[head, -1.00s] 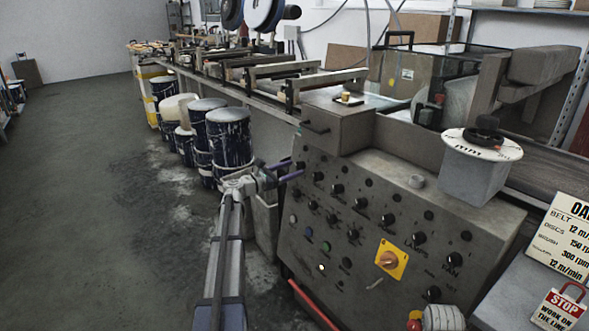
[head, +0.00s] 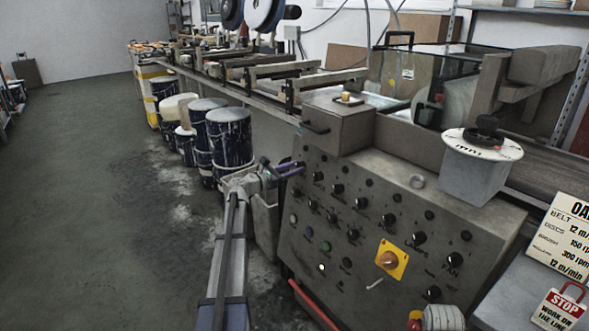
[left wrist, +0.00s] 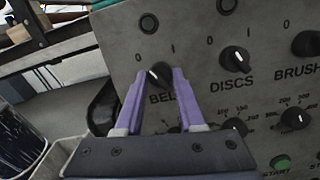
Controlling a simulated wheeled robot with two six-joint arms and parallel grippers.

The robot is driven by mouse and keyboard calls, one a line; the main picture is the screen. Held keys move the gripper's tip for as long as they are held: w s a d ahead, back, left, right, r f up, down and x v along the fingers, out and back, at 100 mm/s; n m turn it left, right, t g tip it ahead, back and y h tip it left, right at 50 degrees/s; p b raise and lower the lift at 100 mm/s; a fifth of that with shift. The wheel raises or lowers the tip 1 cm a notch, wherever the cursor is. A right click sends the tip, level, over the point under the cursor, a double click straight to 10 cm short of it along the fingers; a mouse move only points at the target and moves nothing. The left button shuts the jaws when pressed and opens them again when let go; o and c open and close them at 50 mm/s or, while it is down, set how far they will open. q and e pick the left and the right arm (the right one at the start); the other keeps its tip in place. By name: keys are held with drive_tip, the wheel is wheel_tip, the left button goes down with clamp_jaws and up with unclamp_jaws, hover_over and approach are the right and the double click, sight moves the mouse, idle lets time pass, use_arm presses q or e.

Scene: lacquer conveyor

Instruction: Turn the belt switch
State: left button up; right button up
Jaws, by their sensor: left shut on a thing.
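The belt switch (left wrist: 160,73) is a black knob with a white mark on the grey panel, above the partly covered "BELT" lettering. In the left wrist view, the marks 0 and 1 stand above it, and its white mark leans up and left, toward the 0 side. My left gripper (left wrist: 159,78) has purple fingers, one on each side of the knob, shut on it. In the head view my left gripper (head: 297,170) reaches the panel's upper left edge and hides the switch there.
The discs switch (left wrist: 235,59) is just right of the belt switch, with the brush switch (left wrist: 306,43) beyond. The control panel (head: 385,215) carries several more knobs and a yellow-backed switch (head: 391,259). Paint drums (head: 229,138) stand behind my left arm.

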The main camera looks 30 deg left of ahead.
use_arm(q)
clamp_jaws()
drive_tip(key=shift+m, duration=0.4)
drive_tip(key=m+g+h, duration=0.1)
drive_tip(key=m, duration=0.5)
drive_tip(key=m+h+p, duration=0.1)
drive_tip(key=m, duration=0.5)
drive_tip(key=shift+w+a+m+g, duration=0.1)
drive_tip(key=shift+a+m+g, duration=0.1)
drive_tip(key=shift+m+g, duration=0.15)
drive_tip(key=shift+m, duration=0.25)
drive_tip(key=o, duration=0.9)
unclamp_jaws()
